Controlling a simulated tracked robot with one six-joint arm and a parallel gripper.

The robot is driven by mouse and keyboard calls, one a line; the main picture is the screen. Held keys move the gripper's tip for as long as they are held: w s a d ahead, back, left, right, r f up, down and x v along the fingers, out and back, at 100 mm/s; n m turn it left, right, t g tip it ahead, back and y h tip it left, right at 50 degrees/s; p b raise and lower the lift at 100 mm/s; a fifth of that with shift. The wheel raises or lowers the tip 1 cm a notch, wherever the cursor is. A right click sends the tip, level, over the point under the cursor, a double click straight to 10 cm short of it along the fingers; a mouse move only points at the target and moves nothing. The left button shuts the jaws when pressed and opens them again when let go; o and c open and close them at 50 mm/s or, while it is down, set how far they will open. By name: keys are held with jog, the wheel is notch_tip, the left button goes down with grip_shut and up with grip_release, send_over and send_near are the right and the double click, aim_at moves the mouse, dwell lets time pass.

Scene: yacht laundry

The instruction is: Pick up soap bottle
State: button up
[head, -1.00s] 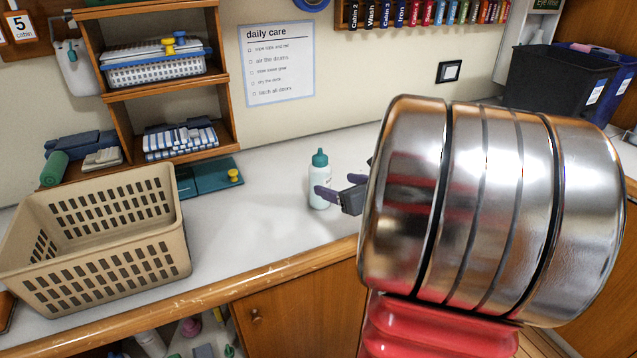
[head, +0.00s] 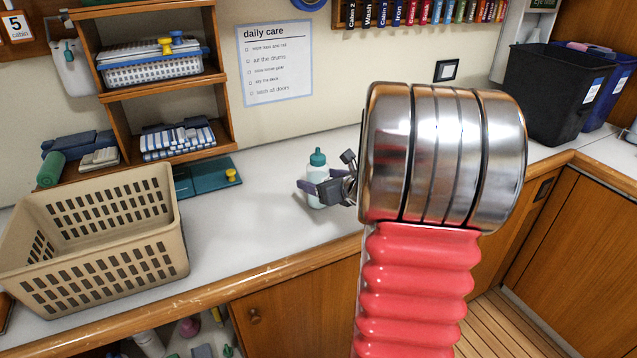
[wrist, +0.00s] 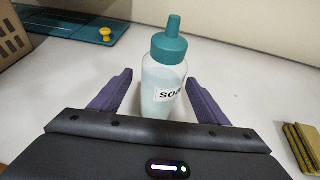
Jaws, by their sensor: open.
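The soap bottle (head: 317,172) stands upright on the white counter, pale and translucent with a teal cap. In the wrist view the soap bottle (wrist: 164,85) shows part of its label, and its base is hidden behind my gripper's body. My gripper (head: 308,190) is open in front of the bottle. In the wrist view the purple fingers of my gripper (wrist: 158,98) stand on either side of the bottle's lower part, with gaps on both sides.
A beige laundry basket (head: 130,275) stands on the counter at left. A teal mat (head: 205,182) with a yellow knob lies behind it. Brown sponge-like blocks (wrist: 303,148) lie right of my gripper.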

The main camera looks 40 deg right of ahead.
aim_at(312, 176)
jog(key=shift+x, duration=2.55)
jog(key=shift+d, duration=0.15)
jog(key=shift+c, duration=0.4)
jog(key=shift+r, duration=0.1)
jog(key=c, duration=1.2)
